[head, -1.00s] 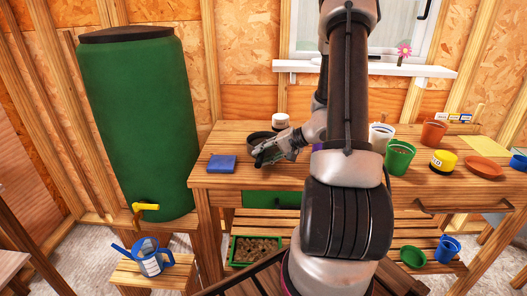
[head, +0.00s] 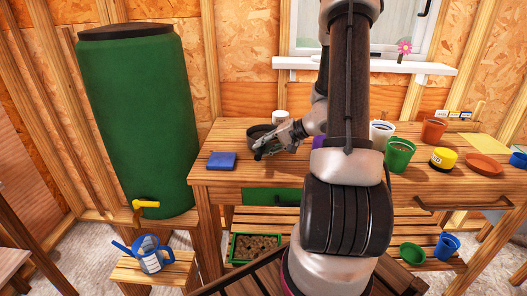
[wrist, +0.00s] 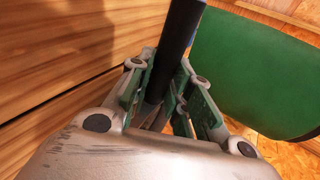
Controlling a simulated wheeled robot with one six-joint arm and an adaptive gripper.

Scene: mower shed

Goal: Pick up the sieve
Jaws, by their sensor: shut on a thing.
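The sieve (head: 259,131) shows as a dark round rim at the back left of the wooden workbench (head: 215,179) in the head view. My gripper (head: 259,151) is at its near side, shut on it. In the wrist view a dark, smooth part of the sieve (wrist: 181,30) stands between the fingers of my gripper (wrist: 168,78). My fingers hide part of the sieve, and I cannot tell whether it touches the bench top.
A blue block-like item (head: 221,161) lies left of the gripper. A white jar (head: 280,117) stands just behind the sieve. A green barrel (head: 135,120) stands left of the bench.

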